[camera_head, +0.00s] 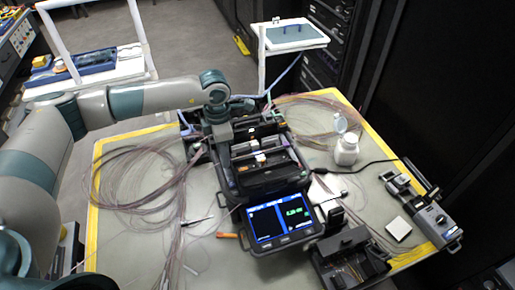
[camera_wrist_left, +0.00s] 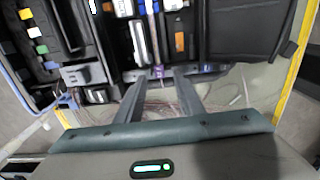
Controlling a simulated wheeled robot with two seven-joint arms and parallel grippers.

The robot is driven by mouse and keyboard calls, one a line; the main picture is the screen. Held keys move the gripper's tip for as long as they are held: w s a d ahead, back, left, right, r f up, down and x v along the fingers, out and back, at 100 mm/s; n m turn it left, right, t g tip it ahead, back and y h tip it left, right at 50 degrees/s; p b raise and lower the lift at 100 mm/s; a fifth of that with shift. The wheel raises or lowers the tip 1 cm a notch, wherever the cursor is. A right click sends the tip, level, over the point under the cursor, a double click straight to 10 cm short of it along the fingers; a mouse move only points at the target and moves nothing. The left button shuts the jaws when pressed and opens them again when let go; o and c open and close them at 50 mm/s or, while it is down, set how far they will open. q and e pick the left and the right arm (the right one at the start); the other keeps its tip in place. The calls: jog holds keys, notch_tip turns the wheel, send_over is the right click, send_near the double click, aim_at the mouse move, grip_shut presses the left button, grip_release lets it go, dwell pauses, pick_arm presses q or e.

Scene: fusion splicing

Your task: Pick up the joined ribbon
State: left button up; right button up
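The fusion splicer (camera_head: 236,180) stands mid-table in the head view with its screen (camera_head: 282,219) lit. Coils of thin pinkish ribbon lie left of it (camera_head: 135,182) and right of it (camera_head: 310,112). My left gripper (camera_head: 217,130) is over the splicer's far left part; its fingertips are hard to make out there. In the left wrist view its two grey fingers (camera_wrist_left: 163,74) stand apart. A narrow lilac strip (camera_wrist_left: 151,28), seemingly the ribbon, runs down towards the gap between them. I cannot tell whether they touch it. The joint is too small to see. My right gripper is out of view.
A white bottle (camera_head: 346,150) stands right of the splicer. A grey tool (camera_head: 425,208) and a small white block (camera_head: 399,229) are at the right edge. A black tool (camera_head: 350,258) stands at the front right. An orange piece (camera_head: 227,235) lies near the front. Yellow tape (camera_head: 93,230) edges the table.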

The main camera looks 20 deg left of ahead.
pick_arm(q)
jog(key=shift+f, duration=0.65)
grip_shut()
jog(key=shift+r, duration=0.1)
jog(key=shift+r+b, duration=0.65)
jog(key=shift+r, duration=0.1)
jog(key=shift+d+r+b, duration=0.25)
jog(key=shift+r+b, duration=0.65)
jog(key=shift+r, duration=0.25)
jog(key=d+r+b, duration=0.4)
jog(key=d+r, duration=0.3)
jog(key=d, duration=0.4)
jog(key=shift+b, duration=0.4)
